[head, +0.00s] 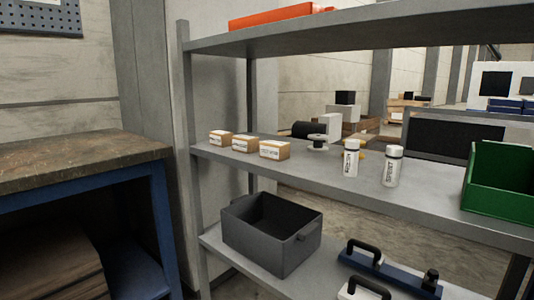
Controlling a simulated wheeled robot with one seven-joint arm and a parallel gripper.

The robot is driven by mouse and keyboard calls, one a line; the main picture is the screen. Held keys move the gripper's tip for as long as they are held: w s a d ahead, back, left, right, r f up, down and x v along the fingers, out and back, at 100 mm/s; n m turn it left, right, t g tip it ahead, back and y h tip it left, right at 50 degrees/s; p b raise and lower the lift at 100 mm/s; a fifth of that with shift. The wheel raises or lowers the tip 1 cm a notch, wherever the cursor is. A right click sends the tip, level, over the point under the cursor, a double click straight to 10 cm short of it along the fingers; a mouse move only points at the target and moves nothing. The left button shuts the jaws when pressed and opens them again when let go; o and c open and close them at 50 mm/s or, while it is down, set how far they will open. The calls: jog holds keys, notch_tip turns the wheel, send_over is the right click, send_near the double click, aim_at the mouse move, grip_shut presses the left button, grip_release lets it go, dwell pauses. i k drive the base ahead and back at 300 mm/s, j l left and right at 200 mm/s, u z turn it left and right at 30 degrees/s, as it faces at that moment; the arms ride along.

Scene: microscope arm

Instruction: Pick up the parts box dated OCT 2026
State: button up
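Three small tan cardboard boxes with white labels stand in a row at the left of the middle shelf (320,178) in the head view. They are the left box (219,138), the middle box (245,144) and the right box (275,150). Dark print shows on the labels, but it is too small to read, so I cannot tell which box is dated OCT 2026. The boxes sit close together near the shelf's front edge. My gripper is not in view.
Two white bottles, one (351,160) left of the other (391,168), and a green bin (502,185) stand further right. A grey bin (270,235) and black-handled tools (385,275) are below. The upper shelf (340,32) overhangs the boxes. A workbench (75,160) stands left.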

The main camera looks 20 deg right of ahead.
aim_at(270, 149)
jog(key=i+j, duration=0.35)
jog(key=j, duration=0.2)
jog(key=i+j+u, duration=0.15)
jog(key=i+j, duration=0.2)
jog(key=j, duration=0.2)
